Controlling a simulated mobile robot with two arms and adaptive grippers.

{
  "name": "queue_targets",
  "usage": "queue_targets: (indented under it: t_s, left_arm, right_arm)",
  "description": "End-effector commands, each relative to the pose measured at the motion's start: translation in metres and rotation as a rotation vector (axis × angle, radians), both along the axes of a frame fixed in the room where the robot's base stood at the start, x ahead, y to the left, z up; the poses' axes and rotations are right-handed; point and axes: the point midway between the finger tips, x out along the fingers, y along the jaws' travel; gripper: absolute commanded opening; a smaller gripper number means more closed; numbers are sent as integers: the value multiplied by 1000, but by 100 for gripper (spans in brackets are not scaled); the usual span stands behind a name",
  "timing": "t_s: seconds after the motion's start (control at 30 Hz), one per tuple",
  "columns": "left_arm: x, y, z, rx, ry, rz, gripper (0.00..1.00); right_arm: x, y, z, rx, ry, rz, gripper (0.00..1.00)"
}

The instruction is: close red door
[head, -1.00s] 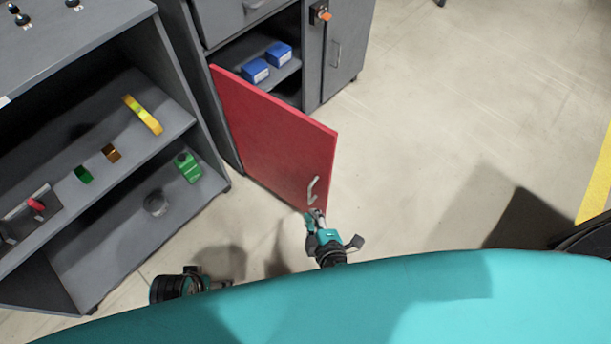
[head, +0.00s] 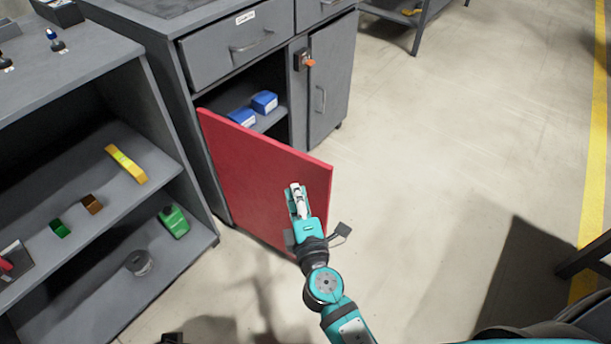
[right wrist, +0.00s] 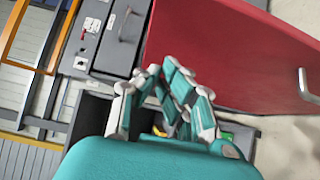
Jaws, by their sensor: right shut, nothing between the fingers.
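The red door (head: 245,165) of the grey cabinet stands open in the head view, swung out toward me. My right gripper (head: 298,190) is shut and empty, in front of the door's outer part in that view, and the door handle is hidden there. In the right wrist view, the shut fingers (right wrist: 180,75) are beside the red door (right wrist: 225,50). The door handle (right wrist: 308,86) shows at the right edge there, apart from the fingers. I cannot tell whether the gripper touches the door. My left gripper is not in view.
Two blue boxes (head: 264,102) sit inside the open cabinet. A grey shelf unit (head: 192,240) with small parts stands to the left. A closed grey door (head: 330,85) is right of the opening. The floor (head: 430,170) to the right is clear.

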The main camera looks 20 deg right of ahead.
Motion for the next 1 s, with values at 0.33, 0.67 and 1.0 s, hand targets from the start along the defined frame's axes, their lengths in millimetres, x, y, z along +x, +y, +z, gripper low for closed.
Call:
queue_targets:
  t_s: [0.33,0.67,1.0]
  left_arm:
    - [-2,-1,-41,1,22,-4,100]
    - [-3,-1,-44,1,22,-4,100]
    - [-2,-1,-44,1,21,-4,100]
  right_arm:
    - [32,-27,1,0,0,1,0]
    - [34,-29,-1,1,1,1,0]
    - [38,-34,-1,0,1,16,0]
